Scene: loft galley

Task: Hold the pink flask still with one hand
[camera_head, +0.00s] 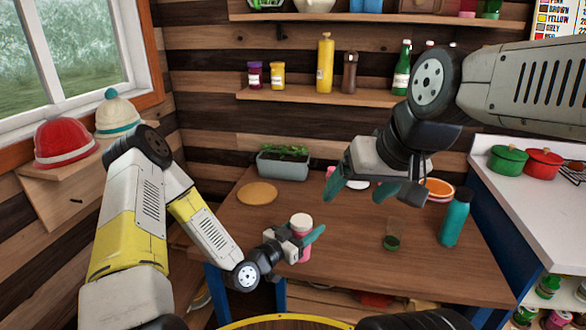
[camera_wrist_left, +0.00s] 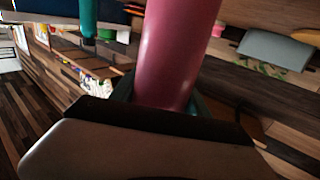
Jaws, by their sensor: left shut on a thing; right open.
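The pink flask (camera_head: 301,221) stands upright on the wooden table near its front edge in the head view, with a pale pink cap. My left gripper (camera_head: 306,243) is shut around its body from the left. In the left wrist view the pink flask (camera_wrist_left: 172,50) fills the middle, between the teal fingers.
The table's front middle is mostly clear. A white counter (camera_head: 530,195) stands at right.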

